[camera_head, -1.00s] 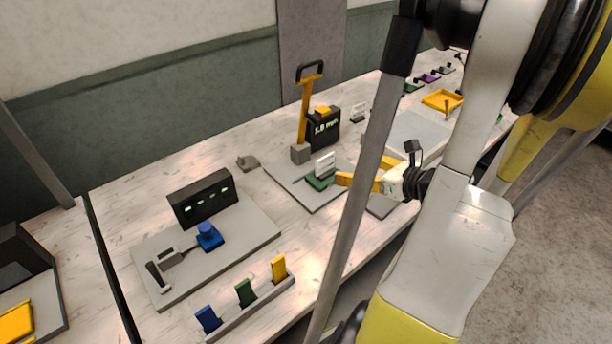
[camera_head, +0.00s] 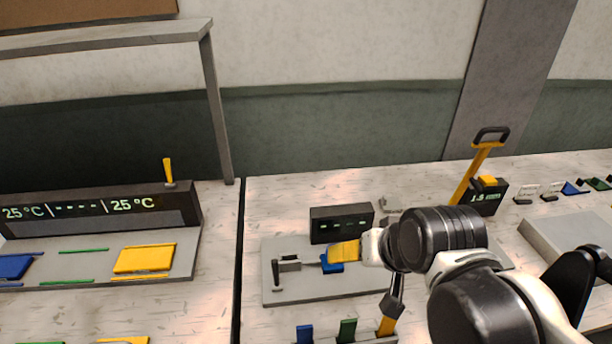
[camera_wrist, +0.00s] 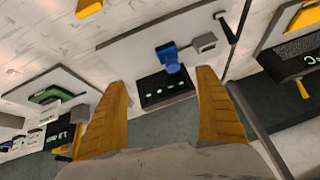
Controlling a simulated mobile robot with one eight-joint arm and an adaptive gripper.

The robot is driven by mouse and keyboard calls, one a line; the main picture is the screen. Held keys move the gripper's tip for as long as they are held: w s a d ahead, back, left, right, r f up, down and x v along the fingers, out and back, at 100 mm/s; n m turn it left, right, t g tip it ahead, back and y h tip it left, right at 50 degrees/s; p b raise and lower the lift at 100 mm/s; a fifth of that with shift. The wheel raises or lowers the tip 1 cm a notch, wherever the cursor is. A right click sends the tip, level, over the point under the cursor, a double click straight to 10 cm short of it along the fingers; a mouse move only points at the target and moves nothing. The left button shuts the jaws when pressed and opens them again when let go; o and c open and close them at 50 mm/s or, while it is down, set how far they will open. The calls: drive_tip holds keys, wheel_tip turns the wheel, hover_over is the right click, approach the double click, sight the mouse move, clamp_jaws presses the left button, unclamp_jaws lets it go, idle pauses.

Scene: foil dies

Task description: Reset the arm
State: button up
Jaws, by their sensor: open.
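My gripper (camera_head: 345,252) is in the middle of the head view, in front of the grey plate with the black display box. Its yellow fingers are open in the wrist view (camera_wrist: 163,105), spread wide with nothing between the tips. A blue block (camera_wrist: 168,55) on the grey plate (camera_wrist: 120,50) shows beyond the fingers in the wrist view. In the head view the same blue block (camera_head: 331,266) is partly hidden behind my gripper. The black display box (camera_head: 341,224) stands behind it. I cannot tell from these views how high the fingers are above the plate.
A rack of blue, green and yellow dies (camera_head: 347,330) lies at the front edge. A station with a 25 °C display (camera_head: 85,208) and a yellow plate (camera_head: 145,258) stands left of a table gap. A press with a yellow lever (camera_head: 473,170) stands at right. Bare tabletop (camera_head: 290,192) lies behind the plate.

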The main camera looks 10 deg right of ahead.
drive_tip(key=a+n, duration=0.1)
drive_tip(key=r+n, duration=0.1)
drive_tip(key=n, duration=0.1)
drive_tip(key=shift+s+a, duration=0.4)
idle(0.8)
